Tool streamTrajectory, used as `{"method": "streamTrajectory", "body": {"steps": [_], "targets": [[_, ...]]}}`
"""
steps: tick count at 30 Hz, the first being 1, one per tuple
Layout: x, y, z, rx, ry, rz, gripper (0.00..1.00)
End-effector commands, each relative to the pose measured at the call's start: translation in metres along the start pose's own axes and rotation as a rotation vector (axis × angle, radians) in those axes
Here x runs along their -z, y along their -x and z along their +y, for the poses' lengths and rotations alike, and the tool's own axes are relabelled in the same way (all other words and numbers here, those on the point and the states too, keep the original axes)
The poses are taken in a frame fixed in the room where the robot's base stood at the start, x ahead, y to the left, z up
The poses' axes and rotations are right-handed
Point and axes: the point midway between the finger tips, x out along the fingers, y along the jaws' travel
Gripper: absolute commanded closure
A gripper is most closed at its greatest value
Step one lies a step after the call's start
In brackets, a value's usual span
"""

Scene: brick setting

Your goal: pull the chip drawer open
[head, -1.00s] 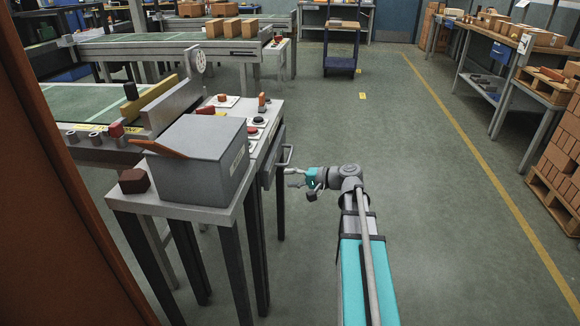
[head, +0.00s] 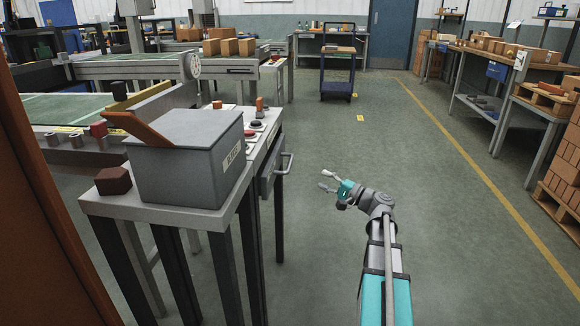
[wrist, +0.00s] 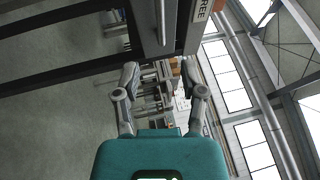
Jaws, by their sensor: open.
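The chip drawer (head: 266,178) is a grey drawer under the control panel, on the right side of the console, and it looks shut. Its bar handle (head: 286,165) sticks out to the right toward the aisle. My gripper (head: 328,180) is open and empty, to the right of the handle and apart from it. In the wrist view my gripper (wrist: 160,76) has its two fingers spread. The handle (wrist: 161,22) appears there near the top, beyond the fingertips and not between them.
Console legs stand below. The floor (head: 420,190) to the right is clear; a blue cart (head: 337,75) stands farther back.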

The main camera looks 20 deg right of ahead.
Motion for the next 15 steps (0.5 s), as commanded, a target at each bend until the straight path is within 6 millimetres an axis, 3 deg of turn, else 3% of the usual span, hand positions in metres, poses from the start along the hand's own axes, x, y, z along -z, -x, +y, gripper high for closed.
{"method": "streamTrajectory", "body": {"steps": [8,15], "targets": [[0.001,0.000,-0.001,-0.001,0.001,0.003,0.46],[0.002,-0.015,-0.001,-0.001,0.001,0.001,0.46]]}}
